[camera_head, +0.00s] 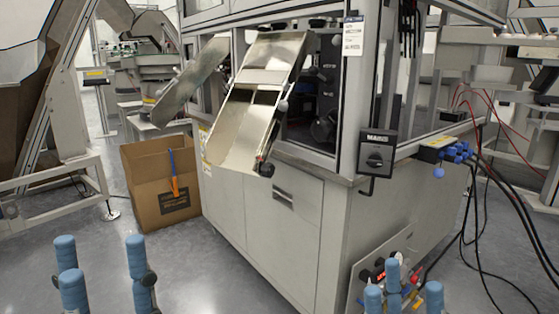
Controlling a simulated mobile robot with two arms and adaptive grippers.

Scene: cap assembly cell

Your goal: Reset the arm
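My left gripper (101,268) shows at the bottom left, with its blue fingertips pointing up. Its fingers stand apart with nothing between them, over the grey floor. My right gripper (403,288) shows at the bottom, right of the middle. Its blue fingertips also point up and stand apart, with no object seen held. It appears in front of the lower side of the pale machine cabinet (265,225). Only the fingers show; the palms and both arms are out of the picture.
The cabinet fills the middle, with a sloping metal chute (240,137) at its front. A cardboard box (143,200) stands left of it, with an orange and blue tool (175,178) at its front. Black cables (520,232) hang at the right. Open floor lies at front left.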

